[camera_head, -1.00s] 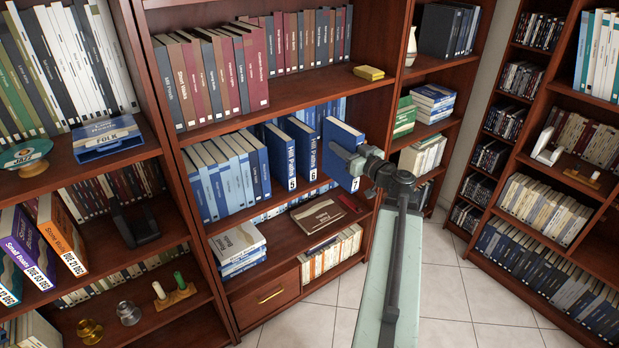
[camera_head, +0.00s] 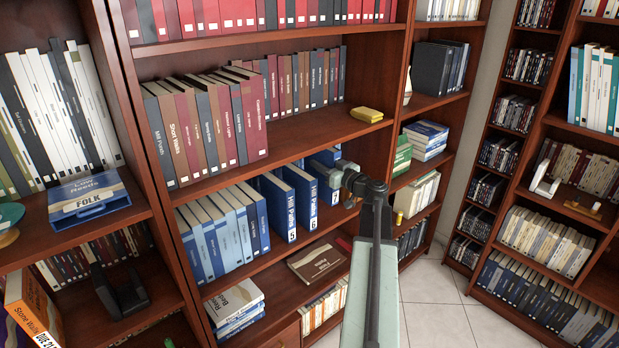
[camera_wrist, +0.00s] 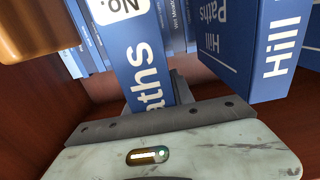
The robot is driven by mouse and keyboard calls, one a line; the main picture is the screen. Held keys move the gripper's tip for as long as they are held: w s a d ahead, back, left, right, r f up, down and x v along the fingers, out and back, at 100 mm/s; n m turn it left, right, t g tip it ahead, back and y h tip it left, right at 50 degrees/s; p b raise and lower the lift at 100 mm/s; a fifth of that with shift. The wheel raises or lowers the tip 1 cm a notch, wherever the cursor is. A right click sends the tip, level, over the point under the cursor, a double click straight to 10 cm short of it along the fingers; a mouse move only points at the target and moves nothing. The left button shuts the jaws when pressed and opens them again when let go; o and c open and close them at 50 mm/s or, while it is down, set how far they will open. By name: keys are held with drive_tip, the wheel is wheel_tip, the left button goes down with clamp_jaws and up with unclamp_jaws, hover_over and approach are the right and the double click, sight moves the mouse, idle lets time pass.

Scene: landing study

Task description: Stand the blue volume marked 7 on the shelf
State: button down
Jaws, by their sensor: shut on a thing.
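My gripper (camera_head: 340,184) is shut on the blue volume (camera_head: 323,160), at the right end of the shelf row, just right of the blue volume marked 6 (camera_head: 300,196). The blue volume marked 5 (camera_head: 277,206) stands left of that. In the wrist view, the held volume (camera_wrist: 143,50) shows part of "Paths" and a white label. Another "Hill Paths" volume (camera_wrist: 255,45) stands beside it, with a gap between. Whether the held volume's foot touches the shelf (camera_head: 285,250) is hidden.
Pale and blue books (camera_head: 215,240) fill the shelf's left part. The shelf above holds a yellow block (camera_head: 367,114). A brown book (camera_head: 317,262) lies on the shelf below. The bookcase's upright is close to the right of my gripper.

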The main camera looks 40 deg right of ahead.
sight(319, 181)
drive_tip(key=f+b, duration=0.3)
drive_tip(key=shift+w+f, duration=0.15)
drive_tip(key=shift+w, duration=0.05)
wheel_tip(319, 181, down, 4)
drive_tip(key=b, duration=0.4)
drive_tip(key=shift+w, duration=0.3)
drive_tip(key=shift+r, duration=0.2)
drive_tip(key=shift+f, duration=0.25)
drive_tip(key=c, duration=1.1)
unclamp_jaws()
drive_tip(key=shift+r, duration=0.1)
